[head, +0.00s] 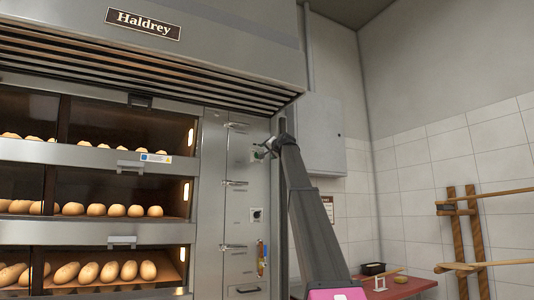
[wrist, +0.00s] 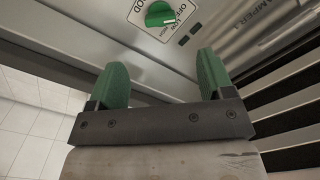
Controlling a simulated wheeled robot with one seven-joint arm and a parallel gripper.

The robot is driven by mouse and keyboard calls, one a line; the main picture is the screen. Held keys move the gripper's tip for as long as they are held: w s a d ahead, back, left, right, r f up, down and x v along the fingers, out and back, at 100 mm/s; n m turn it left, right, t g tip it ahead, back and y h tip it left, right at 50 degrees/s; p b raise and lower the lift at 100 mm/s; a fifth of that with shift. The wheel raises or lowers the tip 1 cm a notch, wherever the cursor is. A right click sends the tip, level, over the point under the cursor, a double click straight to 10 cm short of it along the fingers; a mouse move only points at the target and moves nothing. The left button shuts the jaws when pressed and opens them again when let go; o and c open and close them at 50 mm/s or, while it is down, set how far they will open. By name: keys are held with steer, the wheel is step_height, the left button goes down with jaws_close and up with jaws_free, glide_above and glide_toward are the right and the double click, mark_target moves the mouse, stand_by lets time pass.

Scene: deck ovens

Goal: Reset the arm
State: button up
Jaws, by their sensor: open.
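My gripper (head: 264,150) is raised beside the upper part of the oven's control column (head: 214,165) in the head view. In the wrist view my gripper (wrist: 163,72) is open, its two green fingers apart with nothing between them. A green knob (wrist: 160,14) on a white plate marked HOOD, with OFF, LOW and HIGH labels, lies beyond the fingertips. The fingers look apart from the knob. In the head view the gripper is small, and whether it touches the panel cannot be told there.
The Haldrey deck oven (head: 105,158) holds loaves on several decks at left. A slatted hood (head: 140,75) overhangs it. A grey wall box (head: 324,135) is right of my arm. A red table (head: 400,286) and a wooden peel rack (head: 477,235) stand at right.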

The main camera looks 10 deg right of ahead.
stand_by(0.3)
step_height(320, 180, down, 50)
steer(key=a+n+g+h, duration=0.1)
steer(key=a+g+h, duration=0.1)
steer(key=g, duration=0.4)
steer(key=s+f+n+g, duration=0.1)
steer(key=s+f, duration=0.3)
steer(key=f, duration=0.5)
steer(key=s+a+f+g+h, duration=0.15)
steer(key=s+f, duration=0.25)
steer(key=f, duration=0.6)
steer(key=s+f+n+g, duration=0.15)
steer(key=s+f, duration=0.25)
steer(key=f, duration=0.5)
steer(key=s+f+n+g+h, duration=0.1)
steer(key=s+f+g, duration=0.2)
steer(key=s+f, duration=1.2)
steer(key=s+f+g+h, duration=0.1)
steer(key=s+f+g, duration=0.3)
steer(key=s+f, duration=1.1)
steer(key=s, duration=0.5)
steer(key=shift+s+f+n, duration=0.3)
steer(key=shift+f+n, duration=0.05)
steer(key=shift+d, duration=0.1)
